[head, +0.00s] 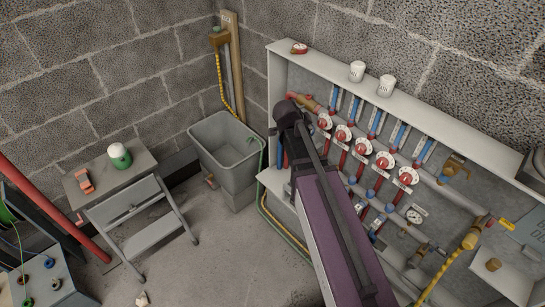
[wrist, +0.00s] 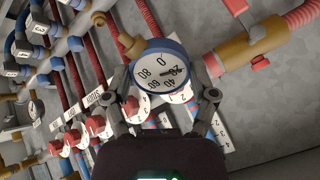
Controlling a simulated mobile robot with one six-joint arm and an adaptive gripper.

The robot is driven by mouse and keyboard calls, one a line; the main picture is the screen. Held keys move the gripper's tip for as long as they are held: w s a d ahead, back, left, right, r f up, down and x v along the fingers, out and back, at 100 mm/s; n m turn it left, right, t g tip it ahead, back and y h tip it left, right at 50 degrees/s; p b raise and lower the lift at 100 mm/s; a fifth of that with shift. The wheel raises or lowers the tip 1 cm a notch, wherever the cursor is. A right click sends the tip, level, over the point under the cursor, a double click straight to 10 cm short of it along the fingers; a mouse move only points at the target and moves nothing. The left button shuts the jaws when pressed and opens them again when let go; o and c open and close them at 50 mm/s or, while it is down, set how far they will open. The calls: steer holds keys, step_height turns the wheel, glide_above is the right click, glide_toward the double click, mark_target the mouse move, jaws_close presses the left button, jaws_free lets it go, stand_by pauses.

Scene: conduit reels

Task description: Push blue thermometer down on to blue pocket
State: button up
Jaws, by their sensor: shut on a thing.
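The blue thermometer (wrist: 158,68) has a white dial with black numbers and a blue rim. In the wrist view it sits between the two fingers of my gripper (wrist: 165,96), which is shut on it. A brass piece with a rounded end (wrist: 130,45) shows at the dial's upper left; I cannot tell whether it is the thermometer's stem or a pocket. In the head view my gripper (head: 287,110) is at the left end of the manifold, by the upper pipe, and its body hides the thermometer. I cannot pick out the blue pocket.
Red-topped valves (head: 361,146) with white number rings line the upper pipe to the right. In the wrist view a thick brass fitting (wrist: 240,52) with a red ribbed hose is close at the right. Another dial gauge (head: 415,214) sits lower right. White cups (head: 357,71) stand on the cabinet top.

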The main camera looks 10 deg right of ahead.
steer(key=w+a+f+t+h+b, duration=0.2)
steer(key=a+f+h+b, duration=0.2)
steer(key=b, duration=0.9)
steer(key=w+a+f+m+t+h+b, duration=0.1)
steer(key=w+a+f+t+h+b, duration=0.1)
steer(key=a+f+b, duration=0.4)
steer(key=shift+w+a+f+m+t+h+b, duration=0.4)
steer(key=shift+f+h+b, duration=1.1)
steer(key=shift+b, duration=2.1)
steer(key=shift+w+d+f, duration=0.1)
steer(key=shift+d, duration=0.1)
steer(key=shift+f+b+x, duration=0.15)
steer(key=shift+f+x, duration=0.05)
steer(key=shift+x, duration=3.2)
steer(key=shift+f+b+x, duration=0.15)
steer(key=shift+x, duration=3.2)
steer(key=shift+w, duration=0.1)
steer(key=shift+f+b, duration=0.35)
